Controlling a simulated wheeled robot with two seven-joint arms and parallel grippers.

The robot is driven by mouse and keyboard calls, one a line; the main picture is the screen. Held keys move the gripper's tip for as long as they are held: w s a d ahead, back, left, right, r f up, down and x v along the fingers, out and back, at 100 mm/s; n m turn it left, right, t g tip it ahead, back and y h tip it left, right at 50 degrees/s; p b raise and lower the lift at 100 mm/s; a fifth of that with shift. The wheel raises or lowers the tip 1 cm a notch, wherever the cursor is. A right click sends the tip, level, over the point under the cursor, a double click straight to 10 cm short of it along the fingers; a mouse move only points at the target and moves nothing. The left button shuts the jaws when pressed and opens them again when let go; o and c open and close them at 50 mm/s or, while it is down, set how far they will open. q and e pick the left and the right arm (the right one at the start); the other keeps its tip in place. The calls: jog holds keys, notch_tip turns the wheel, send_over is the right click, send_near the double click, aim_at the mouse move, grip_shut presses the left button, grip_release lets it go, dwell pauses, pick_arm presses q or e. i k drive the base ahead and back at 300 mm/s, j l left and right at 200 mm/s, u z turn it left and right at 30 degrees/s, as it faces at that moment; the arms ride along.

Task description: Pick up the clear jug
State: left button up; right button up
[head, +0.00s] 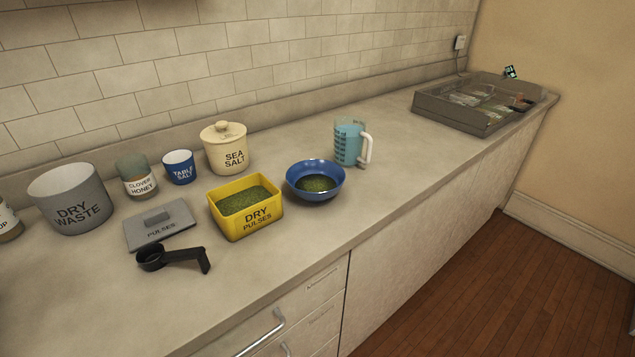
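The clear jug (347,144) stands upright on the counter, right of the blue bowl. It looks bluish, with dark measuring marks on its side. Its white handle (366,147) points to the right. Neither of my grippers shows in the head view, and nothing is touching the jug.
A blue bowl (332,189) and a yellow dry pulses tub (268,214) stand left of the jug. A cream sea salt jar (226,150) is behind them. A black scoop (187,257) lies near a grey lid (178,230). A grey tray (449,112) sits far right; counter between is clear.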

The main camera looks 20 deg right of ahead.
aim_at(349, 132)
jog(key=k+l+z, duration=0.2)
jog(key=z, duration=0.3)
jog(key=k+l+z, duration=0.15)
jog(key=l+z, duration=0.15)
jog(key=z, duration=0.15)
